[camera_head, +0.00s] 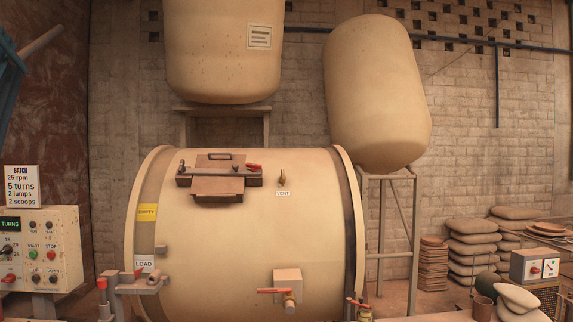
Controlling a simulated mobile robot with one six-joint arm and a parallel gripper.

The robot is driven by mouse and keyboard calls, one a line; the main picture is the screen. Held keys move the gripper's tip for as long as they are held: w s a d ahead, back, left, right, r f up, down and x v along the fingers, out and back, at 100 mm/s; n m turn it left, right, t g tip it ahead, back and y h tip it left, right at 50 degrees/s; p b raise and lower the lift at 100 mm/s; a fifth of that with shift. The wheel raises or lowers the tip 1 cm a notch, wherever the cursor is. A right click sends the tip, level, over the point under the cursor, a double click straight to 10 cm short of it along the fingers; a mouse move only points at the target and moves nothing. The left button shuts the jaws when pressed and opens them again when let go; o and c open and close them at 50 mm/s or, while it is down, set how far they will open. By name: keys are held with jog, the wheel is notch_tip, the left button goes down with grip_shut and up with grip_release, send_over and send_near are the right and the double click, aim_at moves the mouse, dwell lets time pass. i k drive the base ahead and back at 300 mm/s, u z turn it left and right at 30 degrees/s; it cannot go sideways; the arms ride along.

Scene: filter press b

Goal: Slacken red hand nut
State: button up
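A small red piece (254,167) sits at the right end of the dark hatch clamp (219,180) on top of the big cream drum (230,240). It looks like the red hand nut, but it is too small to make out its shape or how tight it is. Other red parts are a red-topped post (101,284) at the lower left and a red tap lever (272,291) on the drum's front. My gripper is not in view.
A control panel (40,248) with a batch sign (22,185) stands at the left. A vent valve (282,178) is right of the hatch. Sacks (470,245) are stacked at right.

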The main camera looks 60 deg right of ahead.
aim_at(253, 170)
jog(key=z, duration=0.65)
jog(key=i, duration=0.9)
jog(key=z, duration=0.05)
jog(key=k, duration=0.85)
jog(key=u, duration=0.2)
jog(key=i, duration=0.4)
jog(key=z, duration=0.05)
